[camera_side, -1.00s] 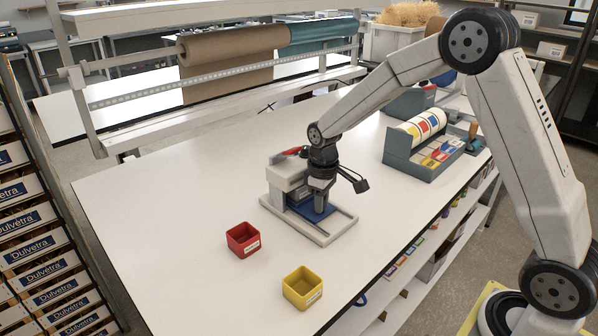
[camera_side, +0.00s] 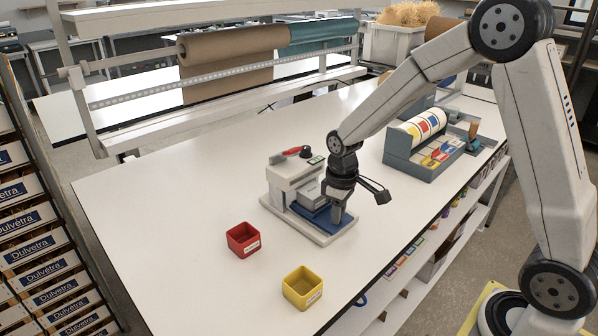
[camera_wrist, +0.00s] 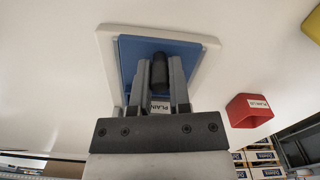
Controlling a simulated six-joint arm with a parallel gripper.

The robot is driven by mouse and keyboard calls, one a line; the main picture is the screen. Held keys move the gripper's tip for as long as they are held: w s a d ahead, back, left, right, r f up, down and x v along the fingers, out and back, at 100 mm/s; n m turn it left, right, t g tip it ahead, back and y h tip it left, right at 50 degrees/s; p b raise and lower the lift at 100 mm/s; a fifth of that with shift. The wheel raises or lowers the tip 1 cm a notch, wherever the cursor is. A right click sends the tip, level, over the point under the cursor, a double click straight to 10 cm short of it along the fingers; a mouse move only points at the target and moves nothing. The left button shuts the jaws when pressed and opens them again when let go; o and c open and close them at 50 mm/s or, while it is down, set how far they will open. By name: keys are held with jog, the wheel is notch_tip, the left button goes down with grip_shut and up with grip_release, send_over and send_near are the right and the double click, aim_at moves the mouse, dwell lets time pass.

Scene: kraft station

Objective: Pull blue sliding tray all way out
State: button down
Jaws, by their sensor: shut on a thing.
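The blue sliding tray (camera_side: 312,214) sits on the pale base (camera_side: 330,239) of a small white press-like machine (camera_side: 287,176). It lies toward the base's front right end. In the wrist view the blue tray (camera_wrist: 131,57) fills much of the white base plate (camera_wrist: 104,48). A black upright handle (camera_wrist: 158,70) stands on the tray. My gripper (camera_side: 338,214) is shut on this handle, with a grey finger on each side of it in the wrist view (camera_wrist: 159,80). My gripper hides part of the tray.
A red box (camera_side: 243,240) and a yellow box (camera_side: 302,288) stand on the white table (camera_side: 165,215) in front of the machine. A grey-blue rack with coloured labels (camera_side: 425,145) stands at the back right. The table left of the machine is clear.

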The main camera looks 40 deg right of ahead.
jog(key=shift+s, duration=2.6)
jog(key=c, duration=0.6)
grip_release()
jog(key=shift+r, duration=0.15)
jog(key=shift+r, duration=3.8)
jog(key=shift+f, duration=0.1)
jog(key=s+a+f+m+t, duration=0.1)
jog(key=s+f, duration=0.1)
jog(key=s+a+f+m, duration=0.1)
jog(key=s+f, duration=0.1)
jog(key=s+a+f+m+t, duration=0.1)
jog(key=s+f, duration=0.1)
jog(key=shift+s+a+t, duration=0.2)
jog(key=shift+s+t, duration=0.1)
jog(key=shift+s, duration=0.1)
